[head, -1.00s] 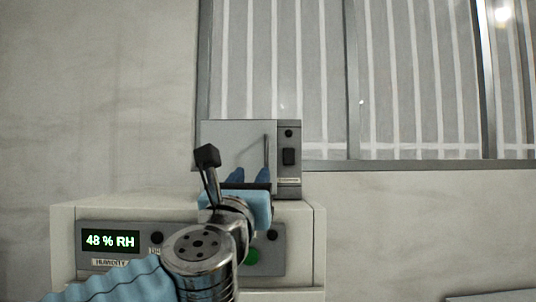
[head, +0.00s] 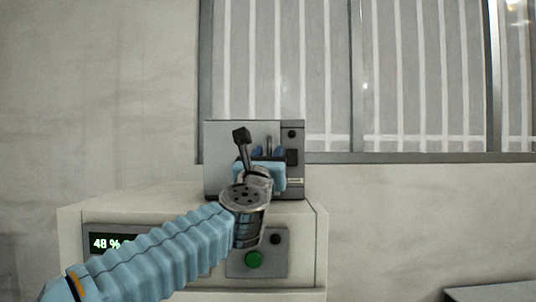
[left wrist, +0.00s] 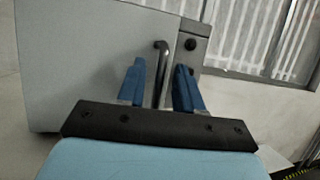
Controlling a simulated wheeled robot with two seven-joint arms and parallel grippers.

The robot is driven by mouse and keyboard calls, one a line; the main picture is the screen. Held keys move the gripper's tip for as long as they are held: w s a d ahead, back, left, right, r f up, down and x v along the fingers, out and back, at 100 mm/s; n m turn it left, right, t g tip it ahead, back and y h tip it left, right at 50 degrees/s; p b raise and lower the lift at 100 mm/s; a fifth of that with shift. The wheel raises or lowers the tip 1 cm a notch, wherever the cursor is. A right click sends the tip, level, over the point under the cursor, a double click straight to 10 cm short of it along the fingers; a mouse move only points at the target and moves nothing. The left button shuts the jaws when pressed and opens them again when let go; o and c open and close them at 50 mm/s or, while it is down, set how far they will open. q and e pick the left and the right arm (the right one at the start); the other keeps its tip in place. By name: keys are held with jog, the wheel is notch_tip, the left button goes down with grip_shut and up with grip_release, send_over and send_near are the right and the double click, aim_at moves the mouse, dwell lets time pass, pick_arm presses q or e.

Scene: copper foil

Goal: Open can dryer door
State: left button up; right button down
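The can dryer is a small grey box on top of a larger cream cabinet. Its flat grey door (head: 221,148) faces me and looks shut. The upright dark handle (left wrist: 162,60) stands near the door's right edge. My left gripper (head: 269,152) is in front of the door. In the left wrist view, its two blue fingers (left wrist: 160,88) are apart, with the handle between them and a gap on either side. The gripper body and wrist hide the lower door in the head view. My right gripper is not in view.
The cream cabinet (head: 75,225) has a humidity display (head: 105,243) and a green button (head: 253,259), with my left arm crossing its front. A barred window (head: 420,80) is behind. A grey surface (head: 490,291) shows at the lower right.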

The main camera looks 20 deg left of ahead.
pick_arm(q)
grip_shut()
dwell(1.3)
